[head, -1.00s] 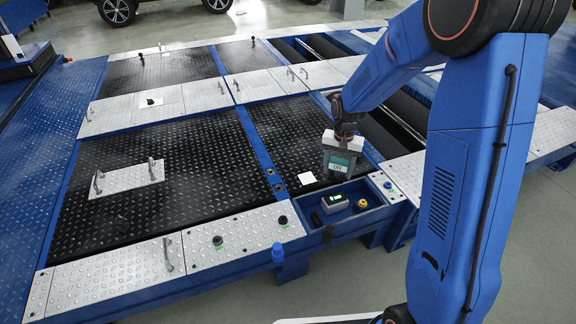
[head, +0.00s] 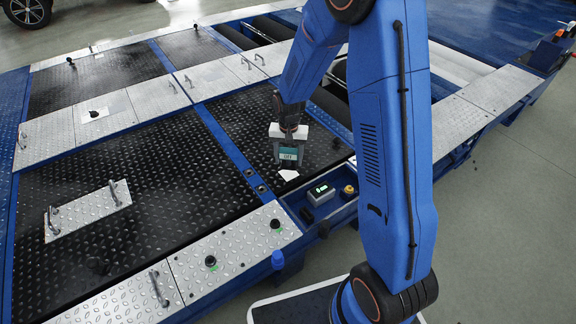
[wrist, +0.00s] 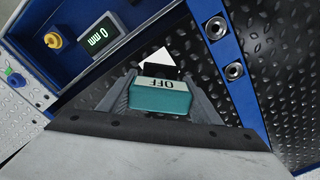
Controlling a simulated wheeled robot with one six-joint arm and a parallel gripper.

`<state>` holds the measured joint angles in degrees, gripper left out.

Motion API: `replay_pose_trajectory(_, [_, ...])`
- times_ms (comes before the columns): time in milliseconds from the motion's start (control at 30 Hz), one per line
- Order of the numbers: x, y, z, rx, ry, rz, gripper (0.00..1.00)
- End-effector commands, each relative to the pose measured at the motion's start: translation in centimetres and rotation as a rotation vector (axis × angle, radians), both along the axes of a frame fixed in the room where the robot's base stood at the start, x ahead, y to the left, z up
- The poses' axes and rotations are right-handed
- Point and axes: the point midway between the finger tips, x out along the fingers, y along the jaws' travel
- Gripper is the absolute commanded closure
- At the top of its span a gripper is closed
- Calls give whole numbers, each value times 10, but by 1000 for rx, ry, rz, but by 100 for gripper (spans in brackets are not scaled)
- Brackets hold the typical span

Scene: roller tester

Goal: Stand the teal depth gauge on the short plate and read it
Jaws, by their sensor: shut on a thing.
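The teal depth gauge (head: 288,153) is between the fingers of my gripper (head: 288,134), its small display reading OFF. In the wrist view the gauge (wrist: 160,100) sits between the two grey fingers, and OFF shows on its pale face. It is over the narrow black tread plate (head: 240,120), which may be the short plate. A white square (head: 288,174) on that plate shows just below the gauge, partly hidden by it in the wrist view (wrist: 152,59). I cannot tell whether the gauge touches the plate.
A blue tray (head: 333,209) beside the plate holds a grey box (head: 320,193) with a green-lit display, reading 0 mm in the wrist view, and a yellow knob (head: 349,190). A blue rail with two round sockets (wrist: 225,48) borders the plate. A loose silver plate with handles (head: 88,210) lies left.

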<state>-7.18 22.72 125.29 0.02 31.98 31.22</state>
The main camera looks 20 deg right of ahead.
Motion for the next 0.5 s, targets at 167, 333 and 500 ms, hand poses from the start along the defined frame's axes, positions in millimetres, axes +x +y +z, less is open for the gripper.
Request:
replay_pose_trajectory(167, [-1,0,-14,0,2,0,74])
replay_pose_trajectory(333, [0,0,-35,-1,1,0,74])
replay_pose_trajectory(500, [0,0,-38,0,-1,0,74])
